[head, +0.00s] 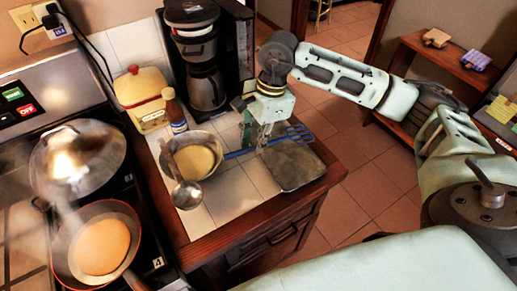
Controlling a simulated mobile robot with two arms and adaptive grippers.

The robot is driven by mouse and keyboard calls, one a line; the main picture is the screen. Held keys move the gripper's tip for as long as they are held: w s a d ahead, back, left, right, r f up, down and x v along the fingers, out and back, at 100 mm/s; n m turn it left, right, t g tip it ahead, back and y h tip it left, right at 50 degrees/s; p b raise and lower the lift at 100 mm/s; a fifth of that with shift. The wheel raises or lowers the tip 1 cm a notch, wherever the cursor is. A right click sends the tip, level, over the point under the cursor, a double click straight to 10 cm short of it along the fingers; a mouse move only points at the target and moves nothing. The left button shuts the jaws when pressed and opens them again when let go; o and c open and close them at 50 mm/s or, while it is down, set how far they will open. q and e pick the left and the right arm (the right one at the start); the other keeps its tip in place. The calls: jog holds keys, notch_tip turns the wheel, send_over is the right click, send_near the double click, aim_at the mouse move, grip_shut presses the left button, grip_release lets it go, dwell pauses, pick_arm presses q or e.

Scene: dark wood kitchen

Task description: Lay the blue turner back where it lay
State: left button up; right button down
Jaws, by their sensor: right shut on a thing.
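The blue turner (298,133) is above or on the end of the tiled counter (236,190). Its slotted head points right and its handle points left toward the bowl. My right gripper (263,142) comes down from above and is shut on the turner's handle. I cannot tell whether the turner touches the counter or hangs just over it. A grey flat tray (293,168) lies in front of the turner. My left gripper is not in view.
A bowl of yellow batter (194,160) with a ladle (187,193) stands left of the turner. A coffee maker (205,88), a bottle (174,110) and a yellow canister (141,94) stand behind. A pan with a pancake (100,245) is on the stove. Front tiles are clear.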

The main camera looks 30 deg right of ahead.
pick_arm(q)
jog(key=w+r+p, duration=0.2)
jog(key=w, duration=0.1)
pick_arm(e)
jog(key=w+d+f+m+t+h, duration=0.2)
jog(key=w+d+m, duration=0.75)
jog(key=m, duration=0.85)
jog(key=shift+s+d+f+b, duration=0.15)
jog(key=shift+f+b, duration=1.1)
jog(key=shift+f, duration=0.65)
jog(key=shift+d+f+b, duration=0.15)
jog(key=shift+f+b, duration=1.1)
jog(key=shift+f, duration=0.6)
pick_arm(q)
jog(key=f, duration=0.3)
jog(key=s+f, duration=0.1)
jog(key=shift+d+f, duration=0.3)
pick_arm(e)
jog(key=c, duration=1.6)
grip_release()
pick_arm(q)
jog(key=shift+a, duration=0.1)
pick_arm(e)
jog(key=shift+r, duration=0.1)
